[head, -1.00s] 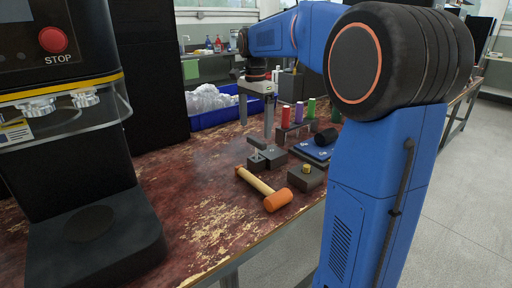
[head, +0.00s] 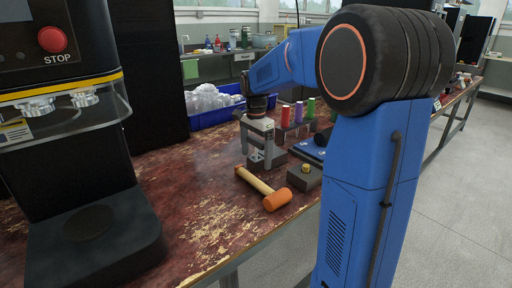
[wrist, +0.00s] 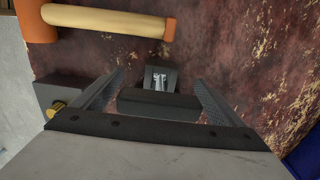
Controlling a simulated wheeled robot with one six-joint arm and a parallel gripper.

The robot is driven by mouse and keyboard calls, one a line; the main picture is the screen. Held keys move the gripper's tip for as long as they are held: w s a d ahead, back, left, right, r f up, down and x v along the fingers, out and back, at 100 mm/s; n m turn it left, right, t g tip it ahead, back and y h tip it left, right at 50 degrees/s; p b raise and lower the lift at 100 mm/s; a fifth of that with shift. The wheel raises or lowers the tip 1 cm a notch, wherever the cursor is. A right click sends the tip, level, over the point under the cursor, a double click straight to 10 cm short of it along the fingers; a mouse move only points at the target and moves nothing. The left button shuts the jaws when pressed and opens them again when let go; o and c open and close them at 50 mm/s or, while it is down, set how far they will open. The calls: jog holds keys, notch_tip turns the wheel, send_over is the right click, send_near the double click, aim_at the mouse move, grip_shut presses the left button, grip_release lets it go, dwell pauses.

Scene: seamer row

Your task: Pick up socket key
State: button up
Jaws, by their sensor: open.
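What looks like the socket key (wrist: 158,104) shows in the wrist view as a dark crossbar with a shiny shaft below it. It appears to stand upright in a small dark block (wrist: 168,86). My gripper (head: 258,158) is open and points down over it; in the wrist view its two fingers (wrist: 160,78) lie to the left and right of the crossbar, with gaps on both sides. In the head view my gripper hides most of the key. I cannot tell the exact height of the fingertips against the crossbar.
A mallet (head: 277,199) with an orange head lies in front of my gripper. A dark block with a yellow knob (head: 305,169) stands to the right. Red, purple and green cylinders (head: 299,111) stand behind, near a blue bin (head: 208,118).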

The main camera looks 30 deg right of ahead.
jog(key=shift+f, duration=0.3)
jog(key=shift+c, duration=0.7)
jog(key=c, duration=1.2)
jog(key=shift+r, duration=8.5)
